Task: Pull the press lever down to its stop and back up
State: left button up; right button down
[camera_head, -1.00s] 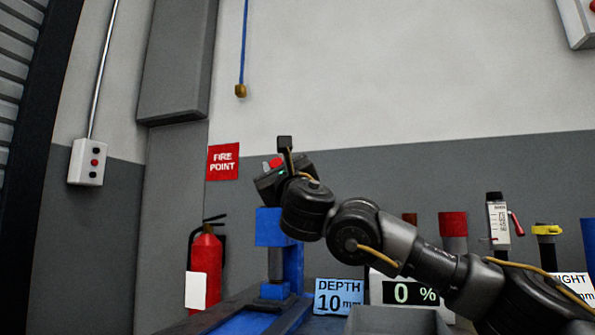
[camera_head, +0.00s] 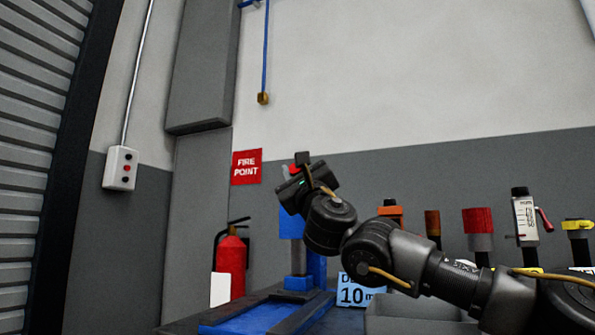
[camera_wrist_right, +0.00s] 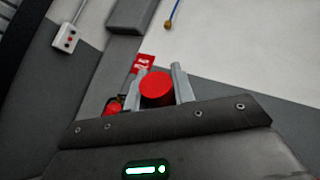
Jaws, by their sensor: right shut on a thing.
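The blue press (camera_head: 291,224) stands left of centre in the head view, with its base running along the bench. My right gripper (camera_head: 290,175) is at the top of the press, in front of its upper part. It is shut on the red lever knob (camera_head: 294,169), which is mostly hidden in the head view. In the right wrist view the round red knob (camera_wrist_right: 157,88) sits between the two grey fingers. The lever's shaft is hidden behind my gripper and arm. My left gripper is not in view.
A blue depth sign (camera_head: 355,292) stands right of the press, partly behind my right arm. A grey bin (camera_head: 405,318) is below the arm. Several tools (camera_head: 478,230) stand at the right. A fire extinguisher (camera_head: 231,265) is at the wall on the left.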

jog(key=shift+a+f, duration=0.35)
jog(key=shift+f, duration=0.1)
jog(key=c, duration=1.4)
grip_release()
jog(key=shift+d, duration=0.15)
jog(key=shift+o, duration=1.2)
jog(key=shift+s, duration=0.1)
jog(key=shift+d+r, duration=0.1)
jog(key=shift+r, duration=0.05)
jog(key=s+d+f, duration=0.1)
jog(key=s+d, duration=0.2)
jog(key=s, duration=0.4)
jog(key=s+d+f, duration=0.2)
jog(key=s+d, duration=0.1)
jog(key=s, duration=0.4)
jog(key=shift+s, duration=0.35)
